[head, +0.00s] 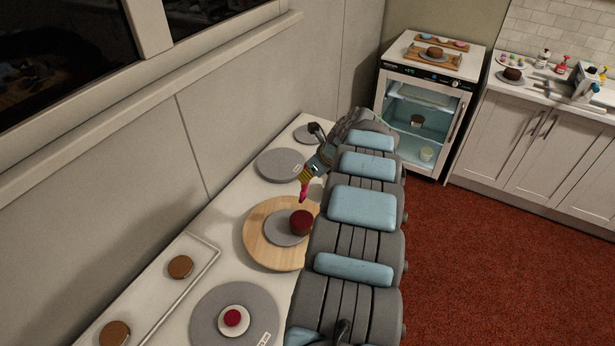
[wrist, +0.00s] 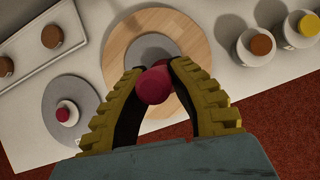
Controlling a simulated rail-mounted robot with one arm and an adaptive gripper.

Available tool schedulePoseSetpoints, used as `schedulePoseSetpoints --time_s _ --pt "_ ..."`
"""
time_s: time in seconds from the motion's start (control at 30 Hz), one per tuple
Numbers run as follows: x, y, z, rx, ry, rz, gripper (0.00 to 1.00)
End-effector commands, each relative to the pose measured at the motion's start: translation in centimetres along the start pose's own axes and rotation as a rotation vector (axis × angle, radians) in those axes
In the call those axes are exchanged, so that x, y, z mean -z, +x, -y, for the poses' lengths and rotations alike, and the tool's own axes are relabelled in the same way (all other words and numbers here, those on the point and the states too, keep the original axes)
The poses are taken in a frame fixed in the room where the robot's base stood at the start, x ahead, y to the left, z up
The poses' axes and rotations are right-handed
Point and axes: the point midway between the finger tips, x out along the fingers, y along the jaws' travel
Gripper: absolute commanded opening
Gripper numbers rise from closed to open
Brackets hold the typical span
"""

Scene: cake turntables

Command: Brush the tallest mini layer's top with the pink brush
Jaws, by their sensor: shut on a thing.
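A dark red mini layer (head: 301,223) stands on a grey disc (head: 279,236) on the wooden turntable (head: 258,252) in the head view. It looks taller than the other layers. My gripper (head: 308,174) is shut on the pink brush (head: 303,193), which hangs down over the layer's far side. Its lower end is close to the layer's top; I cannot tell if they touch. In the wrist view, my gripper (wrist: 158,66) has the crimson-pink brush (wrist: 153,87) at its fingertips, over the wooden turntable (wrist: 120,42). The brush and fingers largely hide the layer there.
A grey turntable (head: 204,322) in front carries a small red layer (head: 233,317) on a white base. A pale tray (head: 207,262) with brown layers (head: 180,266) lies to the left. Another grey turntable (head: 275,166) stands behind. The wall borders the counter's left side.

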Motion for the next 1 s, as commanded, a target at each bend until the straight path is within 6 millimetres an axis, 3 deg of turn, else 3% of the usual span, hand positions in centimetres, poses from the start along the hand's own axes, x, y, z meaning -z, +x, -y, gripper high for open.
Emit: schedulePoseSetpoints --time_s 0.57,1.0 --pt "0.1 0.2 0.0 0.000 0.000 0.000 0.00" --pt "1.7 3.6 0.1 0.000 -0.001 -0.009 0.00"
